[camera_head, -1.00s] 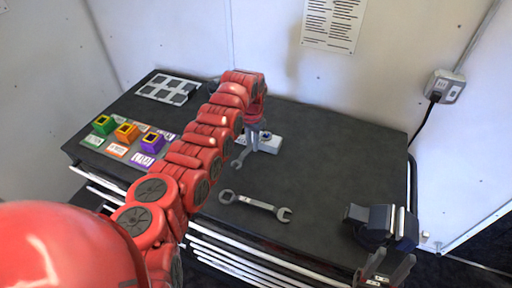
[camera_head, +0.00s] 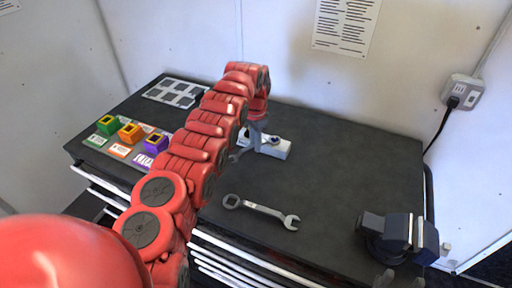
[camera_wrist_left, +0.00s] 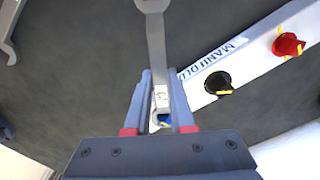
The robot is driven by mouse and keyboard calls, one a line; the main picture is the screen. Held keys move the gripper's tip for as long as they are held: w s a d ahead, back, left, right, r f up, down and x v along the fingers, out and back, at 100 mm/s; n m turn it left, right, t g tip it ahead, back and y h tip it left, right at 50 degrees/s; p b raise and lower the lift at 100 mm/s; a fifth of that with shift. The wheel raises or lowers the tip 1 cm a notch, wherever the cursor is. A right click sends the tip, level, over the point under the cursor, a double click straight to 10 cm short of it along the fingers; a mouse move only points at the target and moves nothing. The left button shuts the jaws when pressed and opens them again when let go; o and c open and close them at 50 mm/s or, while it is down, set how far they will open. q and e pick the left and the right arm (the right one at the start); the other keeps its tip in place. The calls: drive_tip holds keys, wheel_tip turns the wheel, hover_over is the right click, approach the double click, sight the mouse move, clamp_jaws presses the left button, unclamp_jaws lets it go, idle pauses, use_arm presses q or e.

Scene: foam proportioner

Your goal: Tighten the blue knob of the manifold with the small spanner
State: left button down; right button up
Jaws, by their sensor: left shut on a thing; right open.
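The white manifold (camera_head: 279,149) lies on the dark bench top. In the left wrist view its labelled bar (camera_wrist_left: 255,52) carries a black knob (camera_wrist_left: 218,83) and a red knob (camera_wrist_left: 288,45). The blue knob (camera_wrist_left: 165,120) shows in part between my left fingers, beside the held spanner; the rest is hidden. I cannot tell whether spanner and knob touch. My right gripper (camera_head: 398,281) is open, faint at the bottom edge.
A larger spanner (camera_head: 262,210) lies near the bench's front edge. A dark vise (camera_head: 392,237) stands at the right. The right middle is clear.

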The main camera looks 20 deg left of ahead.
use_arm(q)
drive_tip(key=shift+w+a+b, duration=0.15)
drive_tip(key=shift+b, duration=0.3)
drive_tip(key=shift+m, duration=0.3)
drive_tip(key=shift+s+d+n+b, duration=0.3)
drive_tip(key=shift+d+n+b, duration=0.15)
drive_tip(key=shift+n, duration=0.45)
drive_tip(key=shift+d+r, duration=0.15)
drive_tip(key=shift+r, duration=0.1)
drive_tip(key=shift+s+r+p, duration=0.1)
drive_tip(key=shift+r+p, duration=0.25)
drive_tip(key=shift+r, duration=2.4)
